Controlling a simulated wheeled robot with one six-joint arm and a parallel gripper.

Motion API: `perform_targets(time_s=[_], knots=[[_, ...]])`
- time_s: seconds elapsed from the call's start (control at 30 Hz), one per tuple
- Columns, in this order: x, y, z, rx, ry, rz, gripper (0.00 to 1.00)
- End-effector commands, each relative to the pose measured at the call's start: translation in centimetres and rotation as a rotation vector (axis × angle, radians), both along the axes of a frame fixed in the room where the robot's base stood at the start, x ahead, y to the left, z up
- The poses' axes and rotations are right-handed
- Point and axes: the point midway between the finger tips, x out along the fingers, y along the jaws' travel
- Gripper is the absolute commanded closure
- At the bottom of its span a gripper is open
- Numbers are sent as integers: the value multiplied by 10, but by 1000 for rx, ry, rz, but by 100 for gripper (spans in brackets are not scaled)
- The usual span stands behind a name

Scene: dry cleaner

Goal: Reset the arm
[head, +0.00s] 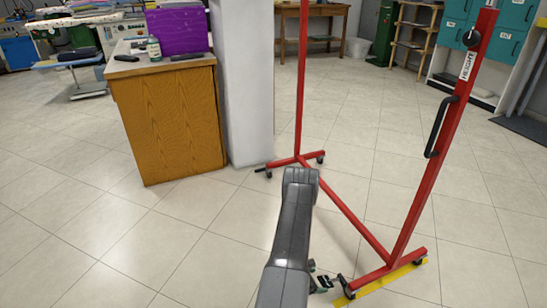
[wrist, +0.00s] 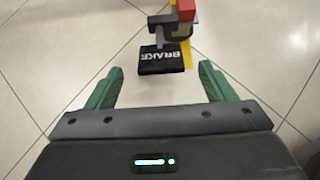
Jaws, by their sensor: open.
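My gripper (wrist: 160,90) shows in the wrist view with its two green fingers spread wide apart. It is open and empty. Beyond the fingertips is a black pedal marked BRAKE (wrist: 161,60), apart from both fingers. In the head view my arm reaches forward and down toward the foot of a red wheeled rack (head: 372,235). The gripper (head: 322,280) is mostly hidden behind the arm there, low beside the rack's near wheel.
A yellow floor strip (head: 385,279) lies under the rack's near foot. A white pillar (head: 240,85) and a wooden counter (head: 170,125) with a purple box (head: 178,32) stand to the left. The tiled floor at front left is clear.

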Motion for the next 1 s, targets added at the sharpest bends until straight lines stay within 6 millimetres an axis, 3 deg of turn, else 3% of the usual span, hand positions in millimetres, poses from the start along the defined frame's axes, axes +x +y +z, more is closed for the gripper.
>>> perform_targets(time_s=[0.2,0.4,1.0], knots=[[11,-29,-29,0,-1,-3,24],[17,-43,-41,-1,-1,-2,24],[16,-38,-34,1,1,1,24]])
